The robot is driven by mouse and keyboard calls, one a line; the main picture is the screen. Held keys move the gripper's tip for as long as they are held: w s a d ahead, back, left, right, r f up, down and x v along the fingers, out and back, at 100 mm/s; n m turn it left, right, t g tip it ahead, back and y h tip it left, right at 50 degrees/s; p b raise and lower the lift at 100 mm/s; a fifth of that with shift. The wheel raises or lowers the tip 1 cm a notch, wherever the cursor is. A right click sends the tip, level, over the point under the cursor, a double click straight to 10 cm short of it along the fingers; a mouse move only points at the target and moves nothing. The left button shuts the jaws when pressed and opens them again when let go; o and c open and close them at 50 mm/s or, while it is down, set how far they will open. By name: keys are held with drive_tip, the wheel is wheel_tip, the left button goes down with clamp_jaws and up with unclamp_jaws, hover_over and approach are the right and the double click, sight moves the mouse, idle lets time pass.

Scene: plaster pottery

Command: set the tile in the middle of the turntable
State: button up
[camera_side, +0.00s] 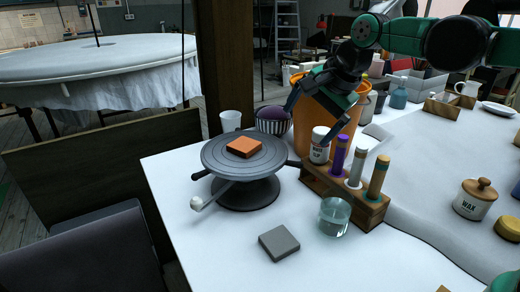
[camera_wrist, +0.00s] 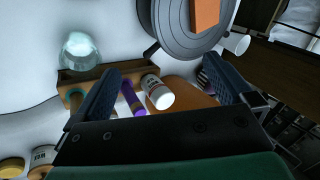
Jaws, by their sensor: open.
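The orange square tile (camera_side: 244,147) lies flat on the grey turntable (camera_side: 217,158), at about the middle of its round top. In the wrist view the tile (camera_wrist: 206,14) and turntable (camera_wrist: 160,25) are cut off by the top edge. My gripper (camera_side: 312,120) is up and to the right of the turntable, in front of the orange bucket, apart from the tile. Its jaws are open, with nothing held between them; in the wrist view both fingers (camera_wrist: 163,68) stand wide apart.
A grey square block (camera_side: 279,242) and a glass of water (camera_side: 334,216) sit near the front. A wooden rack (camera_side: 345,200) holds several bottles and tubes right of the turntable. An orange bucket (camera_side: 308,130), a striped bowl (camera_side: 273,120) and a white cup (camera_side: 230,120) stand behind.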

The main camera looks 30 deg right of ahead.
drive_tip(key=s+d+f+n+t, duration=0.1)
drive_tip(key=s+f+n, duration=0.6)
drive_tip(key=n, duration=0.7)
drive_tip(key=shift+s+d+f+n+h, duration=0.2)
drive_tip(key=shift+s+f+n+h, duration=0.15)
drive_tip(key=shift+s, duration=0.8)
